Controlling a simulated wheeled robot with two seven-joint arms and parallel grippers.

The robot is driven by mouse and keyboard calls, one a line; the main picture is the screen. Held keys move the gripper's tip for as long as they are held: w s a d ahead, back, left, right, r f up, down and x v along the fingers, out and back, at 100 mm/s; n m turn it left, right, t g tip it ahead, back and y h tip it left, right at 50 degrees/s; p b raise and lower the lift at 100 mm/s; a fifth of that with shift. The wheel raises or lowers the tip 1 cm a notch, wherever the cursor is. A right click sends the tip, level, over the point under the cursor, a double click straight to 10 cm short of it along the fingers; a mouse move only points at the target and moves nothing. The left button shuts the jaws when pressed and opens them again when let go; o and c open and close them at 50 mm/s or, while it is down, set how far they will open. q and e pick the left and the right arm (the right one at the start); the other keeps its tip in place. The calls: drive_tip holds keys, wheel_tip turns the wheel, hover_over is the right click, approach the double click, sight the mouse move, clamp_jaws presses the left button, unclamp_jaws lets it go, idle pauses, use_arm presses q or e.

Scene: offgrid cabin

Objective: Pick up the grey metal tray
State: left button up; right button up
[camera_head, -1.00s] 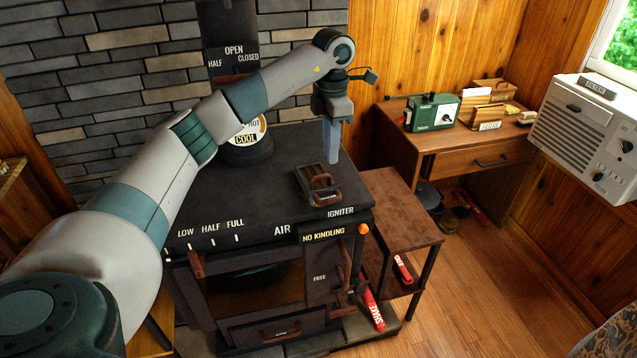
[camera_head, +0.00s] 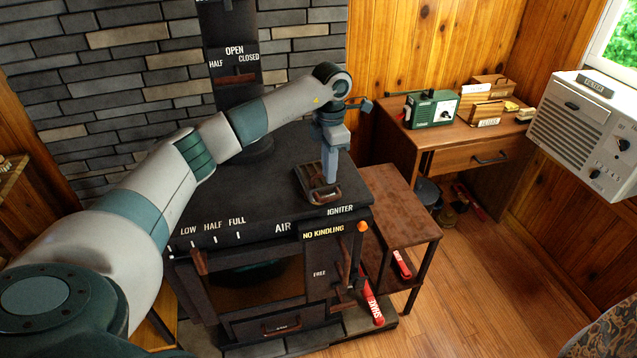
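The grey metal tray (camera_head: 303,181) sits on the black stove top (camera_head: 240,192), near its right edge. It is a small dark rectangular piece with a brown handle (camera_head: 324,197) at its near end. My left gripper (camera_head: 331,181) points straight down over the tray, its fingertips low at the tray's right part and covering some of it. The fingers show edge-on, so I cannot tell whether they are open, or whether they touch the tray. My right gripper is not in view.
A stovepipe (camera_head: 229,50) rises behind my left arm. A brown side table (camera_head: 400,210) stands right of the stove. A desk (camera_head: 440,150) with a green device (camera_head: 433,109) is at the back right. Wooden floor (camera_head: 480,280) is clear at the lower right.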

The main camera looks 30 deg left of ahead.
sight(325, 187)
use_arm(q)
drive_tip(key=f, duration=0.1)
drive_tip(key=f+p, duration=0.2)
drive_tip(key=shift+s+a+f, duration=0.2)
drive_tip(key=shift+s+a, duration=0.1)
drive_tip(key=shift+a, duration=0.1)
drive_tip(key=shift+f, duration=0.7)
clamp_jaws()
drive_tip(key=shift+w+r, duration=0.1)
drive_tip(key=shift+r, duration=0.1)
idle(0.9)
